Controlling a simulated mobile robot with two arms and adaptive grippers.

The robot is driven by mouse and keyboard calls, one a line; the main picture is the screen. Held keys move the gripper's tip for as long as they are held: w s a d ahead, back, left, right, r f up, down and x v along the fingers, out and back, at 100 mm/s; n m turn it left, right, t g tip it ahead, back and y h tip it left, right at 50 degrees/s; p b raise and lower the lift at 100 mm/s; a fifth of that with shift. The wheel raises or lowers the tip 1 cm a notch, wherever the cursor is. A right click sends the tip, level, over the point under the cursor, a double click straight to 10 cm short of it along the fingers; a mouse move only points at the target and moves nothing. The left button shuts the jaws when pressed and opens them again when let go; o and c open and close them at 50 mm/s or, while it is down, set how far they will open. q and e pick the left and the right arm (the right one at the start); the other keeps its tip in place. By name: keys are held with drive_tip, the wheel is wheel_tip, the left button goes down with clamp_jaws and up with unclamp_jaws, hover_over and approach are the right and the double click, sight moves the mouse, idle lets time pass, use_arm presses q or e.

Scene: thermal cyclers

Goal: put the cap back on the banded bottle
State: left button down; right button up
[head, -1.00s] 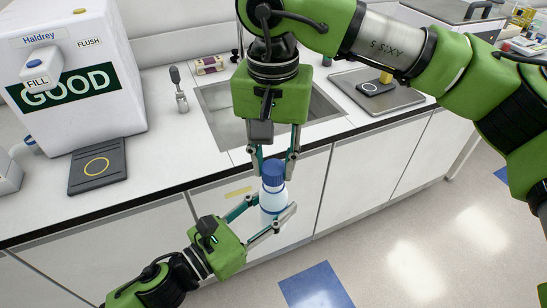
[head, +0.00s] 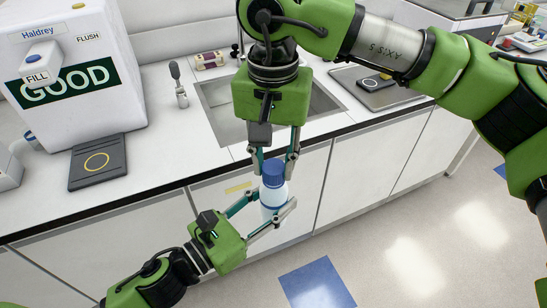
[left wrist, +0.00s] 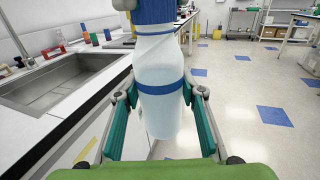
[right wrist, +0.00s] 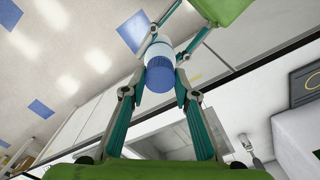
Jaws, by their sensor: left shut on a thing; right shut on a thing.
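The white bottle (head: 270,198) is upright in front of the bench edge. Its blue band (left wrist: 160,102) shows in the left wrist view. The ribbed blue cap (head: 273,174) is at the bottle's mouth, in line with it; I cannot tell whether it is threaded on. My left gripper (head: 271,208) comes from the lower left and is shut on the bottle body. My right gripper (head: 274,160) points down from above and is shut on the cap. The right wrist view also shows the cap (right wrist: 160,76) between its fingers, with the bottle (right wrist: 158,48) beyond it.
A sink (head: 225,110) is set in the white bench behind the grippers. A white Haldrey dispenser (head: 110,85) with a dark pad (head: 98,165) stands at the left. A small grey-headed device (head: 179,85) stands beside the sink. The floor in front is clear.

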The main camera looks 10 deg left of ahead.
drive_tip(key=m, duration=1.6)
drive_tip(key=shift+m, duration=0.4)
drive_tip(key=m, duration=0.3)
drive_tip(key=shift+a+m, duration=0.1)
drive_tip(key=shift+m, duration=0.2)
drive_tip(key=m, duration=1.2)
drive_tip(key=shift+w+m, duration=0.1)
drive_tip(key=shift+m, duration=0.2)
drive_tip(key=m, duration=1.8)
drive_tip(key=shift+f+m, duration=0.1)
drive_tip(key=shift+m, duration=0.3)
